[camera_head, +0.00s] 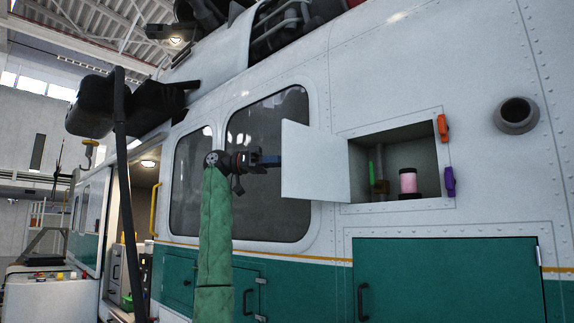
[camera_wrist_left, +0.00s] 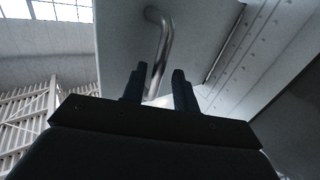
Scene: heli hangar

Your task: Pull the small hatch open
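The small hatch (camera_head: 315,162) is a white square panel standing swung open at the left side of a recessed compartment (camera_head: 428,158) in the helicopter's side. In the left wrist view, a curved metal handle (camera_wrist_left: 158,45) on the hatch face (camera_wrist_left: 190,30) runs down between my gripper's fingers. My left gripper (camera_head: 272,160) is at the hatch's outer left side, partly hidden by the panel in the head view. In the left wrist view its fingers (camera_wrist_left: 158,88) stand apart with the handle between them, with visible gaps. My right gripper is not in view.
The compartment holds a pink jar (camera_head: 408,181) and a green stick (camera_head: 371,174). Orange (camera_head: 443,128) and purple (camera_head: 449,181) latches sit at its right edge. A round pipe outlet (camera_head: 516,114) protrudes at right. A closed green door (camera_head: 450,280) lies below.

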